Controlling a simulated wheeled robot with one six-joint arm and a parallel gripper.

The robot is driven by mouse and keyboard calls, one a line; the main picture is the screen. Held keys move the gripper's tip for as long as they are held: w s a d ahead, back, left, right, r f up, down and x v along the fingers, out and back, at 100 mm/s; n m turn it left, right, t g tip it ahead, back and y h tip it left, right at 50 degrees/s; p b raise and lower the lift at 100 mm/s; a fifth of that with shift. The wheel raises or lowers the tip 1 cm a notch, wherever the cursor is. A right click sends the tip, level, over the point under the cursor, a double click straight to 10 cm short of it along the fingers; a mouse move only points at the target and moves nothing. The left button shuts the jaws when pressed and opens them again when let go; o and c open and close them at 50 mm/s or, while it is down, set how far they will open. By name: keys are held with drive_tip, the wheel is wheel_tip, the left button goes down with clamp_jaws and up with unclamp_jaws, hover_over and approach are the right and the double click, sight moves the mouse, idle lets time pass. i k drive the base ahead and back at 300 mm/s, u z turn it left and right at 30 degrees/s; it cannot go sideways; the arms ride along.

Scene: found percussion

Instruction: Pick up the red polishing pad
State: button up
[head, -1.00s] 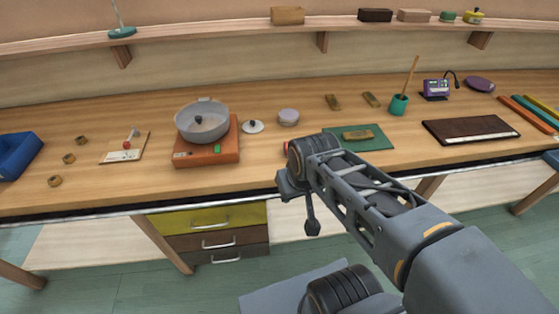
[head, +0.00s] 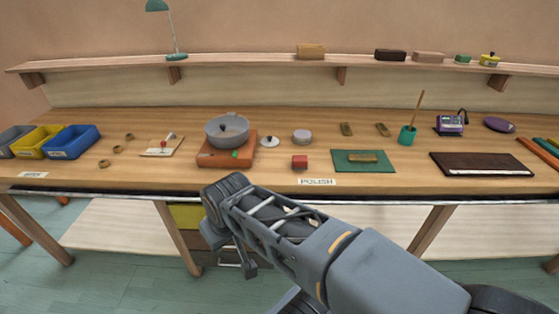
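The red polishing pad (head: 300,162) is a small red block on the workbench (head: 330,187). It lies behind the white POLISH label (head: 316,182) and to the left of the green mat (head: 347,168). My arm reaches in from the lower right, and my gripper (head: 247,266) hangs below and in front of the bench edge, left of the pad and apart from it. The fingers are small and dark, so I cannot tell whether they are open. I see nothing held in them.
An orange scale with a grey pan (head: 226,130) stands left of the pad. A white lid (head: 270,141) and a pale round tin (head: 302,136) are behind it. A brown bar (head: 362,157) lies on the mat. A teal cup (head: 407,134) with a stick stands farther right.

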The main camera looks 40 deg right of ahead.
sight(299, 162)
drive_tip(key=z, duration=0.05)
drive_tip(key=i, duration=0.85)
drive_tip(key=z, duration=0.65)
